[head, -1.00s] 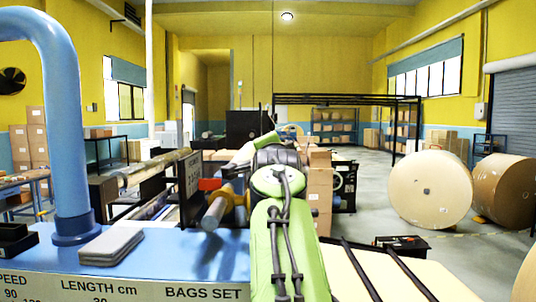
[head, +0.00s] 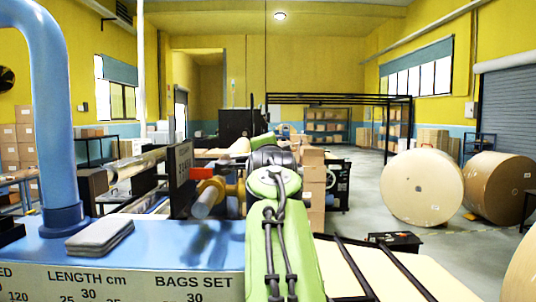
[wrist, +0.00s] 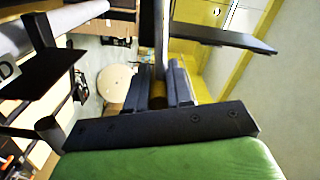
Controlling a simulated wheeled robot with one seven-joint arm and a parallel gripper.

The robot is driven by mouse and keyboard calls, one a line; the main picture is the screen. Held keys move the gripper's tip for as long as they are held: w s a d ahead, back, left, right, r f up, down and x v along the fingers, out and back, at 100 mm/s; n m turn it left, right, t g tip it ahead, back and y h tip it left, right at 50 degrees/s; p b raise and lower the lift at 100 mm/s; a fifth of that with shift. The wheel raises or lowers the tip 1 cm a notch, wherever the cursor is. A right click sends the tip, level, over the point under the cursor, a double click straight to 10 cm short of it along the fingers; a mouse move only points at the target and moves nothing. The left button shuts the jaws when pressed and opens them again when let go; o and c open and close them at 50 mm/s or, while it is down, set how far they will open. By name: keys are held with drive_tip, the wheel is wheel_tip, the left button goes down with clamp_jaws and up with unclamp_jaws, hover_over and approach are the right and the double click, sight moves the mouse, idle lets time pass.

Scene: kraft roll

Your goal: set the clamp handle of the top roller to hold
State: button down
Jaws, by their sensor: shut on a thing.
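In the wrist view my gripper (wrist: 158,92) has its dark fingers close together around a narrow brownish piece (wrist: 157,101), which looks like part of the clamp handle. A dark upright bar rises just beyond it. In the head view my green arm reaches forward and hides the gripper. Left of the arm are a roller (head: 207,199) with a pale end, a yellow-orange clamp part (head: 233,190) and a red piece (head: 202,173). A dark plate (head: 180,180) with lettering stands beside them. The lettering is too small to read, and the handle's setting cannot be told.
A blue machine top (head: 185,255) with a bent blue pipe (head: 60,120) and a grey pad (head: 100,236) lies at the front left. Stacked cartons (head: 313,185) stand beyond my arm. Large paper rolls (head: 421,187) stand on the floor at right.

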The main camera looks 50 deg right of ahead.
drive_tip(key=c, duration=1)
unclamp_jaws()
drive_tip(key=shift+w+f, duration=0.1)
drive_tip(key=shift+f, duration=0.05)
drive_tip(key=b+v, duration=0.3)
drive_tip(key=v, duration=1.2)
drive_tip(key=shift+s+a+b, duration=0.2)
drive_tip(key=shift+a+b, duration=0.15)
